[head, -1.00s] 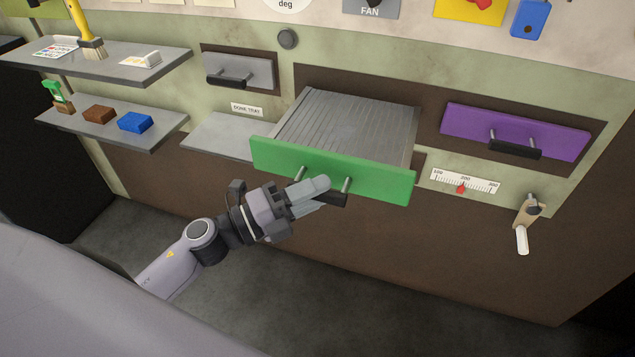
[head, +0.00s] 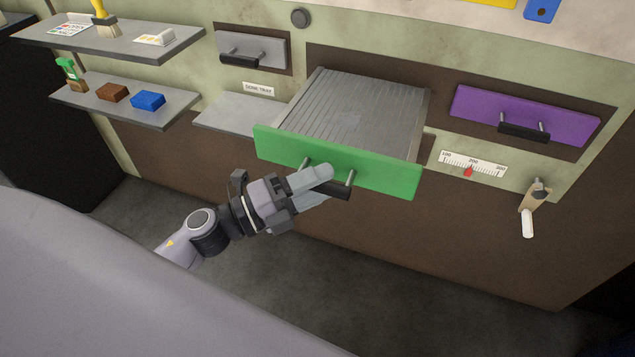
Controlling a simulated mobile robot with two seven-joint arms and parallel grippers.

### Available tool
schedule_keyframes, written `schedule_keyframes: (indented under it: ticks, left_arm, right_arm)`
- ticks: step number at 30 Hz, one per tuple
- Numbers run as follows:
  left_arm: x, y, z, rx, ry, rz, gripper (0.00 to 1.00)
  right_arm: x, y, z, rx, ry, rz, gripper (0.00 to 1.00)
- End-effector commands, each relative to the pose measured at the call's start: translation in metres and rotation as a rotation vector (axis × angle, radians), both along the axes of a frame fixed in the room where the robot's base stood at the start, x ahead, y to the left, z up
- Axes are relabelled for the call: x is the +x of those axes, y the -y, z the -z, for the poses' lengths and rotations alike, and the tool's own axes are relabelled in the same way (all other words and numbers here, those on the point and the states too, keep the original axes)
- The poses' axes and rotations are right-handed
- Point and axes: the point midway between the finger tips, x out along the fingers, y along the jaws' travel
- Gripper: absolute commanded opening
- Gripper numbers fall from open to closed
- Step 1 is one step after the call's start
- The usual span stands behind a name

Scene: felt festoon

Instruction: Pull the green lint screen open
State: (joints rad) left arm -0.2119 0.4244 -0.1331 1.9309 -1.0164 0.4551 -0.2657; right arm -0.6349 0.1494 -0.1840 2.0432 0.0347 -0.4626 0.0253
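The green lint screen (head: 382,172) is a drawer with a green front and a grey ribbed top (head: 352,108). It stands out from the machine's front, pulled well open. Its black bar handle (head: 336,190) hangs on two metal posts. My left gripper (head: 318,184) is at the handle, with its fingers around the left and middle part of the bar. The fingers look closed on it, and they hide part of the bar. My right gripper is not in view.
A purple drawer front (head: 525,116) with a black handle is at the right. A grey drawer (head: 250,48) is at the upper left. Two shelves (head: 110,38) with brushes and blocks stand at the left. A lever (head: 530,210) sticks out at lower right. The floor below is clear.

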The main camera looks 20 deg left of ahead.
Motion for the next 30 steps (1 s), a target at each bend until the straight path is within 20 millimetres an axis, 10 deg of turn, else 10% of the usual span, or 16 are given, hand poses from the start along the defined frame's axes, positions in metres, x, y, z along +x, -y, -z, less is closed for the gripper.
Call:
schedule_keyframes:
  ticks: [30]
  left_arm:
    - [-0.054, -0.047, 0.010, 0.000, 0.000, 0.000, 0.50]
  right_arm:
    - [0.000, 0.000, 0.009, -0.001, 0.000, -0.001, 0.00]
